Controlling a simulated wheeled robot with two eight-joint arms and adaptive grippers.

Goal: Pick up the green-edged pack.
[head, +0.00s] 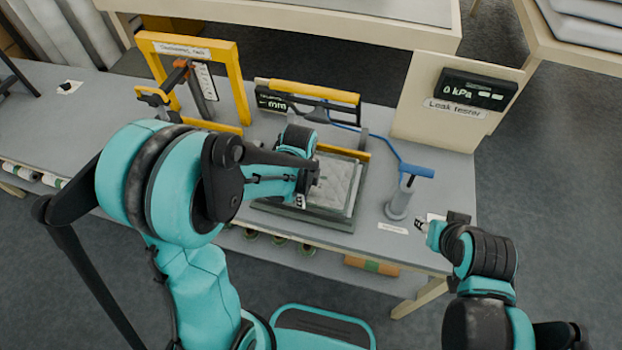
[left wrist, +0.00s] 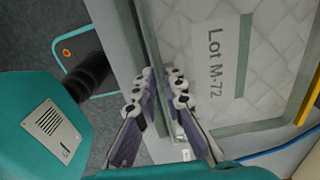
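A pale quilted pack (head: 335,180) lies flat on a dark greenish base under the gauge marked "mm" on the bench. In the left wrist view the pack (left wrist: 275,60) shows a grey-green band and the print "Lot M-72". A dark greenish edge runs along its near side. My left gripper (left wrist: 158,85) is at that edge, its two fingers apart on either side of it; I cannot tell whether they touch it. In the head view the left gripper (head: 308,185) covers part of the pack. My right gripper (head: 420,226) is near the bench's right front; its fingers are too small to read.
A yellow frame (head: 243,85) stands left of the gauge (head: 310,100). On the right are a blue-handled pump (head: 400,195) with a blue hose and a leak tester board (head: 415,105) reading 0 kPa. Rolls lie on a shelf under the bench.

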